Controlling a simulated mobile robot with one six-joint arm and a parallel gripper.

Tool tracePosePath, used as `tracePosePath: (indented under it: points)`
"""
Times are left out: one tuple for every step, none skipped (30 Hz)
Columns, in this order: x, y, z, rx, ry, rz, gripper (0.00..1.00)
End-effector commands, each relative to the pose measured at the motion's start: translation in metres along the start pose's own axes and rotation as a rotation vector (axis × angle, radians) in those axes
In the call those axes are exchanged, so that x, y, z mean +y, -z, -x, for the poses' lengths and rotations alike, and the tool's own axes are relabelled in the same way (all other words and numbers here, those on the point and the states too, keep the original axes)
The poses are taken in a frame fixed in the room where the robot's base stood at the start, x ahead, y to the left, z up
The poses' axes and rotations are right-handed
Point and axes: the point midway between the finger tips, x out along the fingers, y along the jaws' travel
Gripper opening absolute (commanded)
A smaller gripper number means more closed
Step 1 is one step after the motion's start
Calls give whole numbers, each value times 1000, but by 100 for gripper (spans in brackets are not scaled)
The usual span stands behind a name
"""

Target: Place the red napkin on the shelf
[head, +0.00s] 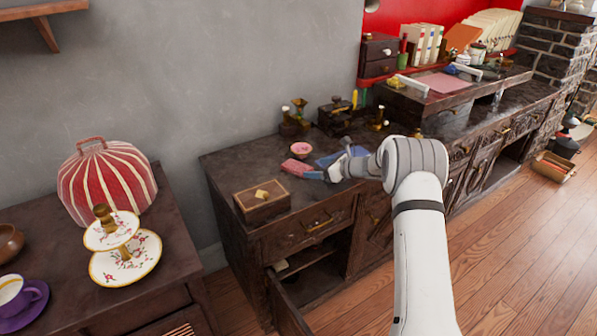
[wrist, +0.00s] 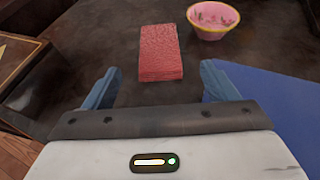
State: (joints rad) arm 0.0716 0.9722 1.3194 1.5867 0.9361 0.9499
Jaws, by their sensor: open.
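The red napkin (wrist: 160,53) is a folded, textured rectangle lying flat on the dark cabinet top. It also shows in the head view (head: 296,167), left of my gripper (head: 318,167). In the wrist view my gripper (wrist: 160,82) is open, with its two blue fingers spread wide and nothing between them. The napkin lies just ahead of the fingers, roughly centred between them. A wooden shelf (head: 45,15) is on the grey wall at the upper left of the head view, only partly in frame.
A pink bowl (head: 301,149) stands behind the napkin. A blue cloth or mat (wrist: 280,95) lies right of the gripper. A wooden box (head: 262,203) sits at the front left. A striped red dome (head: 107,185) and a tiered plate stand (head: 124,260) are on the left table.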

Motion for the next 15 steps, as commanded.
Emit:
tracePosePath:
  points:
    - [0,1,-7,-1,-1,-2,80]
    - [0,1,-10,-1,-1,-1,80]
    - [1,0,-15,-1,-2,0,80]
    - [1,0,-18,-1,-3,0,80]
    - [1,0,-22,0,-3,0,80]
    - [1,0,-26,0,-2,0,80]
    - [1,0,-29,0,-1,0,80]
    - [1,0,-33,0,-1,0,80]
    - [1,-1,-40,0,-2,1,80]
    - [1,-1,-45,0,-3,2,80]
    - [1,-2,-50,0,-3,2,80]
    - [1,-2,-55,0,-2,1,80]
    - [1,-2,-59,1,-2,1,80]
    - [0,-2,-63,1,-1,2,80]
    - [0,-2,-67,1,-1,2,80]
